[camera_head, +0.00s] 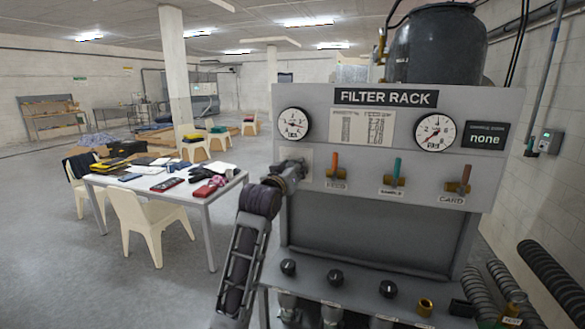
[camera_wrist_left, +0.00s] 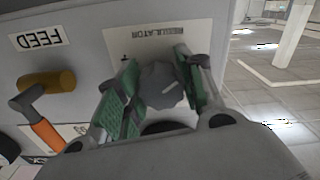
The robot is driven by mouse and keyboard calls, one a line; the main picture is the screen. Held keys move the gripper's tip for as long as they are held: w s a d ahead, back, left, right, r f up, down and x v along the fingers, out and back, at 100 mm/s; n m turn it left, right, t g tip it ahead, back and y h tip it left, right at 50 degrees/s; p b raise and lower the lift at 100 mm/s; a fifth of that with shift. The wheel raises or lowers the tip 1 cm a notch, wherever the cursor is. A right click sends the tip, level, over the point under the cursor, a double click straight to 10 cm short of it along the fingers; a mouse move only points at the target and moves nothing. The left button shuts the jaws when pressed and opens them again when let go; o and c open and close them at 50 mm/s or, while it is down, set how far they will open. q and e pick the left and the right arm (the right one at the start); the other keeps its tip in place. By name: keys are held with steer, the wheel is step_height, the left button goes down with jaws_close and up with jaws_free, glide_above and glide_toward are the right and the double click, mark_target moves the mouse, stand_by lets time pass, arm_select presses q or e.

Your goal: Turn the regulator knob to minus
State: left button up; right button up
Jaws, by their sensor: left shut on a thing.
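The regulator knob (camera_wrist_left: 162,86) is a dark grey faceted knob with a light pointer line, on a pale plate labelled REGULATOR, which appears upside down in the left wrist view. My left gripper (camera_wrist_left: 158,92) is shut on the knob, with one green-padded finger on each side of it. In the head view my left gripper (camera_head: 284,176) is at the left edge of the FILTER RACK panel (camera_head: 410,180), and it hides the knob there. The plus and minus marks cannot be read. My right gripper is not in view.
Right of my left gripper are the orange FEED valve handle (camera_head: 335,160), the teal SAMPLE handle (camera_head: 397,168) and the CARD handle (camera_head: 465,178). Two gauges (camera_head: 293,124) (camera_head: 435,132) sit above. Several black knobs (camera_head: 335,277) line the lower ledge. A cluttered table (camera_head: 205,198) stands at the left.

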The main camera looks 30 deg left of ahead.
arm_select(q)
steer(key=shift+f+n, duration=0.15)
steer(key=shift+n, duration=0.55)
steer(key=o, duration=1)
steer(key=shift+v, duration=5.95)
